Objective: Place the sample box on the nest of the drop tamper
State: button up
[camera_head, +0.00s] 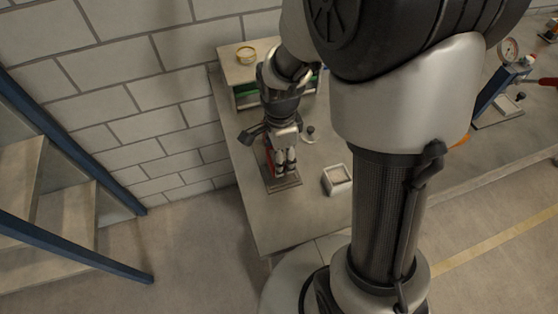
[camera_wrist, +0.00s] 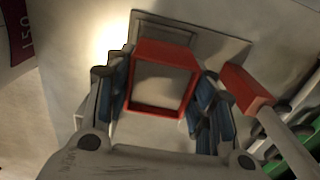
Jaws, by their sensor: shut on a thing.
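My gripper (camera_head: 284,165) points down over the left table and is shut on a red square-rimmed box (camera_wrist: 165,50), which I take as the sample box. In the wrist view the box sits between the blue finger pads of my gripper (camera_wrist: 160,98), with a pale inside. A grey plate with a darker rectangle (camera_wrist: 205,38) lies just beyond the box. The same dark plate (camera_head: 286,185) shows under my fingers in the head view. It may be the drop tamper's nest; I cannot tell whether the box touches it. A red block on a pale rod (camera_wrist: 247,90) stands right of the gripper.
A pale open box (camera_head: 337,181) stands right of the plate. A black knob on a pale disc (camera_head: 309,134) is behind it. A wooden shelf (camera_head: 247,70) with green parts holds a yellow-rimmed dish (camera_head: 246,55). A blue gauge stand (camera_head: 500,95) is at far right.

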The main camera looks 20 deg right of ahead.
jog(key=shift+f+b, duration=0.5)
jog(key=shift+f, duration=1.2)
jog(key=shift+f, duration=0.2)
jog(key=o, duration=1.2)
jog(key=shift+o, duration=0.2)
notch_tip(320, 180, up, 8)
jog(key=p, duration=0.3)
jog(key=shift+s+f, duration=0.1)
